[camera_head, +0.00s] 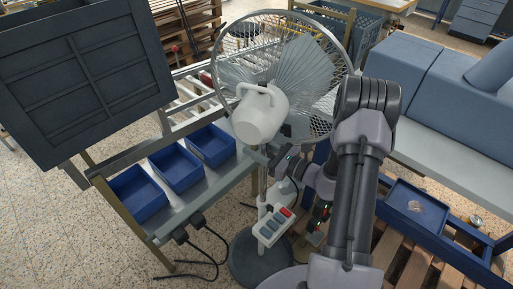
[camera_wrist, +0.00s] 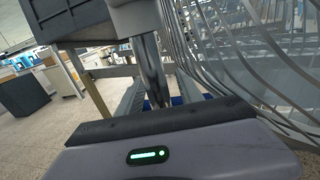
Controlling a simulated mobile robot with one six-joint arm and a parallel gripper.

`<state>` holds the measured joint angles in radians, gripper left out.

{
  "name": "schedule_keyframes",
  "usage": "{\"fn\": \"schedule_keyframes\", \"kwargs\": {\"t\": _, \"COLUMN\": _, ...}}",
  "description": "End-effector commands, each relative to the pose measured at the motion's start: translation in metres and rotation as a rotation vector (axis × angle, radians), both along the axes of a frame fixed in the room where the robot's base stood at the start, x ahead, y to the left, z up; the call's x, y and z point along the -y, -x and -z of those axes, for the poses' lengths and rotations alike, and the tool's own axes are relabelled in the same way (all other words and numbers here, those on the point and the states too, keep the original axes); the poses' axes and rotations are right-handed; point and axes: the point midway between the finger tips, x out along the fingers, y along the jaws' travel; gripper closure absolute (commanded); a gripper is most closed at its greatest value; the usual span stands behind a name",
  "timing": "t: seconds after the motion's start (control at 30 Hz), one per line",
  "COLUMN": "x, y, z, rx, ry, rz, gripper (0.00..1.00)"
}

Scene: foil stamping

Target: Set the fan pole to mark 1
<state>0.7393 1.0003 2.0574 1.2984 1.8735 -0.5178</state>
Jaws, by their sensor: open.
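The standing fan has a wire cage (camera_head: 333,65), a pale motor housing (camera_head: 262,114) and a round dark base (camera_head: 258,262). Its pole (camera_head: 264,192) rises from the base, behind a control box (camera_head: 273,227) with a red button and several grey ones. My gripper (camera_head: 284,160) is open at the upper pole, just below the motor housing. In the wrist view the metal pole (camera_wrist: 149,68) stands right beyond my gripper's body, with the cage wires (camera_wrist: 205,50) to the right. The fingertips are hidden there, and I cannot tell whether they straddle the pole. No mark is legible.
A metal bench holds blue bins (camera_head: 139,194) left of the fan, with a dark panel (camera_head: 82,75) above. Black cables (camera_head: 205,255) hang below. A blue tray (camera_head: 414,207) and wooden slats (camera_head: 412,262) lie right. Speckled floor (camera_head: 95,258) is free at lower left.

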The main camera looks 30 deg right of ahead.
Motion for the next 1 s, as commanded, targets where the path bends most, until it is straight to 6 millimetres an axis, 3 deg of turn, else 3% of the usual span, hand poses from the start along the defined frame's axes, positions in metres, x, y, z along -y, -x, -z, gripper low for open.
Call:
{"fn": "schedule_keyframes", "kwargs": {"t": 0.1, "x": 0.0001, "y": 0.0002, "z": -0.0001, "rx": 0.0, "ry": 0.0, "rz": 0.0, "gripper": 0.6}}
{"fn": "schedule_keyframes", "kwargs": {"t": 0.3, "x": 0.0002, "y": 0.0003, "z": 0.0, "rx": 0.0, "ry": 0.0, "rz": 0.0, "gripper": 1.0}}
{"fn": "schedule_keyframes", "kwargs": {"t": 1.0, "x": 0.0001, "y": 0.0006, "z": 0.0003, "rx": -0.001, "ry": 0.0, "rz": -0.001, "gripper": 1.0}}
